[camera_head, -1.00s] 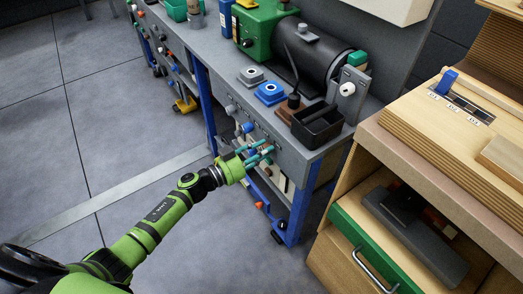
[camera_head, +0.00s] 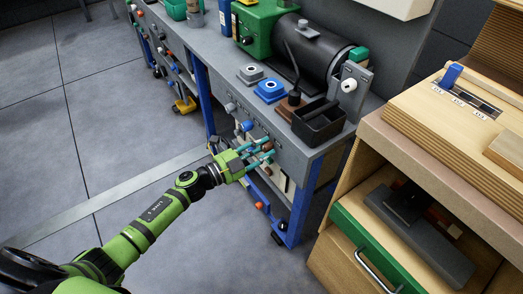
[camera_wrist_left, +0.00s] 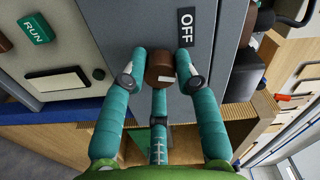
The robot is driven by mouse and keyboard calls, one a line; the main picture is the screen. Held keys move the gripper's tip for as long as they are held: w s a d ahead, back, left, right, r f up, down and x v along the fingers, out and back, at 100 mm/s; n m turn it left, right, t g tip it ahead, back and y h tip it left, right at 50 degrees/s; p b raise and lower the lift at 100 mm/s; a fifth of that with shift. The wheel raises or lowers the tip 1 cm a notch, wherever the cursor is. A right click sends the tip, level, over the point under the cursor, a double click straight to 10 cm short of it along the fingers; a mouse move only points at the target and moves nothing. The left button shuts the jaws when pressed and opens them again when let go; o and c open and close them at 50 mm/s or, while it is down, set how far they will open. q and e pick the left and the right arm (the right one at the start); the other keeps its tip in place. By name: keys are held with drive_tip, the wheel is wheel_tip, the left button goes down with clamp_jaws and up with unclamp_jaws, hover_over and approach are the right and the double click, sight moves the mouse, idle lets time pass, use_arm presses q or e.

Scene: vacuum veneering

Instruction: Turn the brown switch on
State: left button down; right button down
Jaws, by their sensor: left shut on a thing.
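The brown switch (camera_head: 267,147) is a round knob on the front panel of the grey workbench. In the left wrist view the brown switch (camera_wrist_left: 160,66) shows close up, with a small pale mark on its lower edge. A black OFF label (camera_wrist_left: 186,27) is above and right of it. My left gripper (camera_head: 261,151) is at the panel with its teal fingers closed around the knob. In the left wrist view the gripper (camera_wrist_left: 160,62) has a finger on either side of the knob and a third below. My right gripper is not in view.
A blue knob (camera_head: 246,126) sits on the panel to the left. A green RUN label (camera_wrist_left: 35,28) is at the left of the wrist view. A black open box (camera_head: 318,123) stands on the bench above. A wooden cabinet with a green drawer (camera_head: 350,240) is to the right.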

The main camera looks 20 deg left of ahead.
use_arm(q)
drive_tip(key=m+b, duration=0.1)
drive_tip(key=m, duration=0.2)
drive_tip(key=shift+a+f, duration=0.1)
drive_tip(key=shift+a, duration=0.05)
drive_tip(key=shift+w+m+b, duration=0.1)
drive_tip(key=shift+m+b, duration=0.4)
drive_tip(key=shift+m, duration=0.9)
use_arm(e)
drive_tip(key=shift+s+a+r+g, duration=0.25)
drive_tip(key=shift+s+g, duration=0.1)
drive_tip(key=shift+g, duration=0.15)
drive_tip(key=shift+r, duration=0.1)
use_arm(q)
drive_tip(key=c, duration=0.9)
unclamp_jaws()
drive_tip(key=shift+c, duration=0.2)
drive_tip(key=shift+s, duration=0.2)
drive_tip(key=v, duration=1.1)
drive_tip(key=shift+s+a, duration=0.2)
drive_tip(key=shift+a, duration=0.1)
